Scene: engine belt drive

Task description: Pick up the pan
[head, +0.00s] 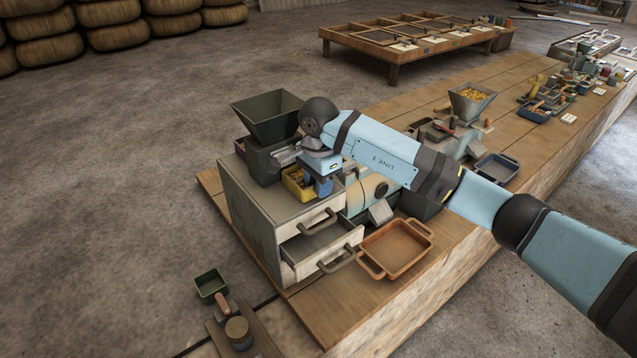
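The pan (406,246) is a shallow orange-brown rectangular tray with a loop handle at each end. It sits flat on the wooden bench, right of the open drawer and in front of the blue-grey machine. My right arm reaches in from the right, passing above and behind the pan. My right gripper (324,186) is over the cabinet top by the small yellow bin, up and left of the pan and apart from it. Its fingers are small and partly hidden, so I cannot tell whether they are open. My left gripper is not in view.
A cabinet (246,213) with an open drawer (321,246) stands left of the pan, a dark hopper (267,115) on top. A green bin (211,286) is at lower left. A blue-grey tray (497,168) lies farther along the bench. The bench front of the pan is clear.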

